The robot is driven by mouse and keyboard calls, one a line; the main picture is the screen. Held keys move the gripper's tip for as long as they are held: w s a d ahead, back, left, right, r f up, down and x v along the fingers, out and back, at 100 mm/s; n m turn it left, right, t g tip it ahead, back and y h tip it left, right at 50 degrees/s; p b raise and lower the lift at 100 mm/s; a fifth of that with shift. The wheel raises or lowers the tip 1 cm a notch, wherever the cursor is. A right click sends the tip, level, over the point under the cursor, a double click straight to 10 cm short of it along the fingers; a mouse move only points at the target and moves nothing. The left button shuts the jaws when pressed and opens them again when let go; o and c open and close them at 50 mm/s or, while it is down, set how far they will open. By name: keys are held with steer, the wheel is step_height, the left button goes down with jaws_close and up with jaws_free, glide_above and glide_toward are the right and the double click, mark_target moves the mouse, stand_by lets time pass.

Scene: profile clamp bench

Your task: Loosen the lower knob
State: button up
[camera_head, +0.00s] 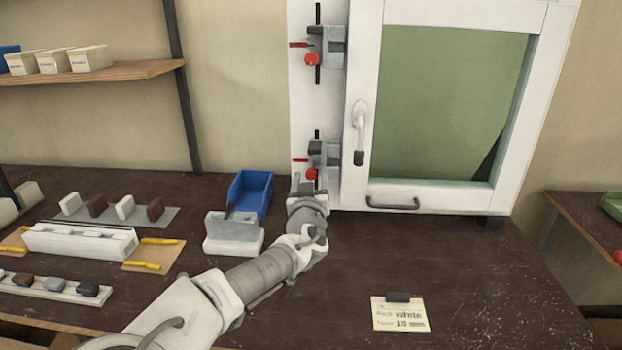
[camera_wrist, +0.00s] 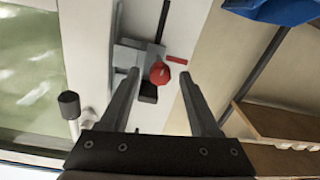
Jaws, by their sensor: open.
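The lower knob (camera_head: 311,174) is red and round, on the grey lower clamp (camera_head: 325,153) of the white frame post. In the wrist view the lower knob (camera_wrist: 160,73) shows between the tips of my fingers, with visible space on both sides. My gripper (camera_head: 309,187) is open and points up toward the lower clamp from just below it. In the wrist view my gripper (camera_wrist: 159,75) has both fingers spread and holds nothing. How far the tips are from the knob in depth I cannot tell. A red pointer (camera_wrist: 176,60) sticks out beside the knob.
The upper clamp with its red knob (camera_head: 311,59) is higher on the post. The white window handle (camera_head: 359,130) hangs close to the right of the lower clamp. A blue bin (camera_head: 262,192) and a grey-white block (camera_head: 233,238) stand left of my gripper. A card (camera_head: 400,315) lies right.

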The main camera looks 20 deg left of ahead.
jaws_close()
steer(key=shift+n, duration=0.5)
steer(key=n, duration=0.3)
steer(key=shift+n+b, duration=0.4)
steer(key=n, duration=1)
steer(key=shift+a+n+b, duration=0.1)
steer(key=shift+n+b, duration=0.3)
steer(key=n, duration=0.4)
steer(key=shift+n+h, duration=0.3)
